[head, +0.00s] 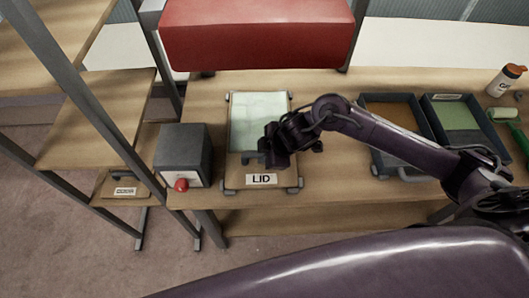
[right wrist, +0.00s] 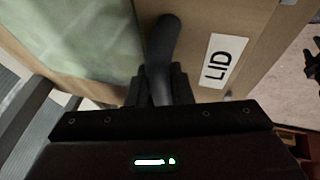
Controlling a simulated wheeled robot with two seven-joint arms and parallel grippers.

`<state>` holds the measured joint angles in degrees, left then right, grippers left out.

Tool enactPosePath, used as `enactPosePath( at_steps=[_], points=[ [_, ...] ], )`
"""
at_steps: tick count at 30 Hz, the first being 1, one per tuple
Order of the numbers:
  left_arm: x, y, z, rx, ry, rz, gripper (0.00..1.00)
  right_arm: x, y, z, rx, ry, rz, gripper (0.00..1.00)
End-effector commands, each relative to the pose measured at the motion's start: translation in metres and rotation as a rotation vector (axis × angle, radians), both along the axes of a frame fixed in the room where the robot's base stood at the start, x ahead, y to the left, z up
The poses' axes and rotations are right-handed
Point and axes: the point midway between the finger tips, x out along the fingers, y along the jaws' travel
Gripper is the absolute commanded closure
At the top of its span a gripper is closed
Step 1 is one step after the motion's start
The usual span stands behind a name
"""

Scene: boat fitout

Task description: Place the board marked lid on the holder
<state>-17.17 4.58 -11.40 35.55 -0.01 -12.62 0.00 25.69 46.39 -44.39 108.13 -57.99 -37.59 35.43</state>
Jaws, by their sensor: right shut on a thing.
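The board marked lid (head: 261,180) is a wooden board with a pale green pane and a white "LID" label. It lies flat over the holder (head: 294,187), whose grey corner pieces show around its edges. I cannot tell whether the board rests on the holder or is slightly above it. My right gripper (head: 270,152) is shut on the board's dark handle, which shows between the fingers in the right wrist view (right wrist: 163,45). The label also shows there, right of the handle.
A grey box with a red button (head: 182,158) stands close left of the holder. Two dark trays (head: 405,172) are to the right, partly behind my right arm. Another labelled board (head: 123,191) sits on a low shelf left.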

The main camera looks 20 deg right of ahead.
Motion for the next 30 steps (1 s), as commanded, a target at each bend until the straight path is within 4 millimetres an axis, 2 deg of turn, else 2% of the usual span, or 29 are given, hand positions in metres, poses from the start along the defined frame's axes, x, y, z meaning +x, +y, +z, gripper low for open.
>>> enactPosePath(
  at_steps=[4,5,9,20,23,30],
  points=[
    [0.000,0.000,0.000,0.000,0.000,0.000,0.54,0.000,0.000,0.000,0.002,0.002,0.000,1.00],
    [0.000,0.000,0.000,0.000,0.000,0.000,0.54,-0.002,0.000,-0.002,0.000,0.006,0.001,0.78],
    [0.000,0.000,0.000,0.000,0.000,0.000,0.54,-0.002,0.000,-0.001,0.000,0.005,0.001,0.60],
    [0.000,0.000,0.004,0.000,0.000,-0.001,0.54,-0.002,-0.001,0.003,0.000,0.003,0.000,0.59],
    [0.000,0.000,0.015,0.000,0.000,-0.001,0.54,-0.005,-0.004,0.013,0.000,0.004,0.000,0.59],
    [0.000,0.000,0.057,0.000,0.001,-0.002,0.54,-0.020,-0.016,0.053,-0.001,0.005,-0.001,0.59]
  ],
)
